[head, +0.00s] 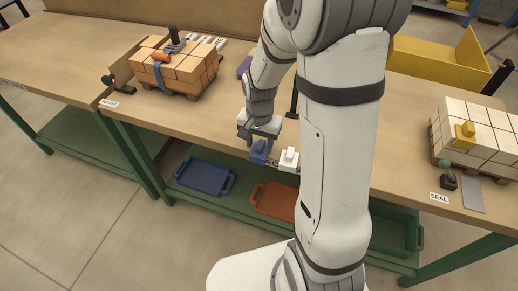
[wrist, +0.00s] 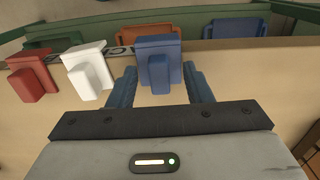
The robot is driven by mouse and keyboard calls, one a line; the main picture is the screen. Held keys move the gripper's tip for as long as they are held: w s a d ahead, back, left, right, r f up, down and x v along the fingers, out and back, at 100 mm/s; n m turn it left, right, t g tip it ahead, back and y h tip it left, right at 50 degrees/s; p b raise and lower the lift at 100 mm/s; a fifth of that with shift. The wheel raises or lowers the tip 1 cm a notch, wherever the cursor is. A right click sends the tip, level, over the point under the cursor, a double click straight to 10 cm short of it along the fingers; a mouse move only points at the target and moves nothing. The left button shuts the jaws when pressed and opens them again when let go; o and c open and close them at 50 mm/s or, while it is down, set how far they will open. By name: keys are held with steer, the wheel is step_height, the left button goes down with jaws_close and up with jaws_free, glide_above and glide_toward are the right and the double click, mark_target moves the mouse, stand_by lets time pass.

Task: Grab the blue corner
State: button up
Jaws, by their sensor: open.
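The blue corner (head: 259,151) stands at the front edge of the table, beside a white corner (head: 289,159). In the wrist view the blue corner (wrist: 156,60) is upright between the two fingers of my gripper (wrist: 161,86). The fingers are open, one on its left and one on its right, with a visible gap on each side. In the head view my gripper (head: 259,135) is just above and behind the blue corner, pointing down. The fingertips are hard to make out there.
In the wrist view, the white corner (wrist: 88,68) and a red corner (wrist: 31,76) stand left of the blue one. Blue (head: 205,176) and orange (head: 273,201) trays lie on the lower shelf. Pallets of brown cartons (head: 175,68) and white cartons (head: 485,135) stand at either side.

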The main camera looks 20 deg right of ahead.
steer(key=shift+f, duration=0.3)
steer(key=shift+c, duration=0.4)
jaws_close()
